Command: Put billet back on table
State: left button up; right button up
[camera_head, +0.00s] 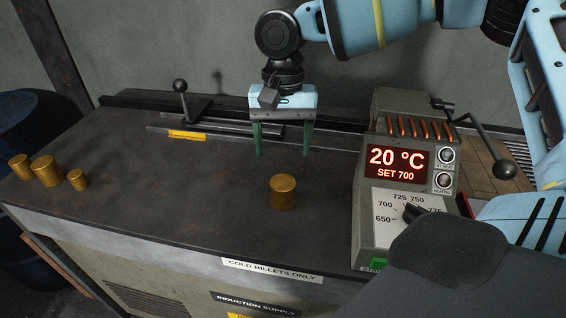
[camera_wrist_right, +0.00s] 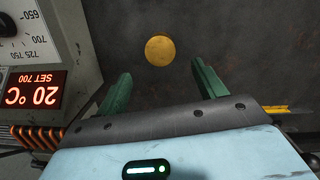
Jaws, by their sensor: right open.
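A brass-coloured cylindrical billet (camera_head: 284,192) stands upright on the dark table (camera_head: 190,225), left of the heater's control box. In the right wrist view the billet (camera_wrist_right: 160,50) shows from above as a round disc, just beyond the fingertips. My right gripper (camera_head: 282,152) is open and empty, with its two green fingers pointing down behind the billet. Its fingers also show spread apart in the right wrist view (camera_wrist_right: 163,82), with nothing between them. My left gripper is not in view.
Several more billets (camera_head: 47,171) stand at the table's left end. The control box (camera_head: 400,170) reads 20 °C, SET 700, and has a copper coil on top. A lever with a ball knob (camera_head: 181,88) stands by a rail at the back. The table between is clear.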

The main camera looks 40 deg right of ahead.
jog(key=shift+w+d+r, duration=0.1)
jog(key=shift+r, duration=0.95)
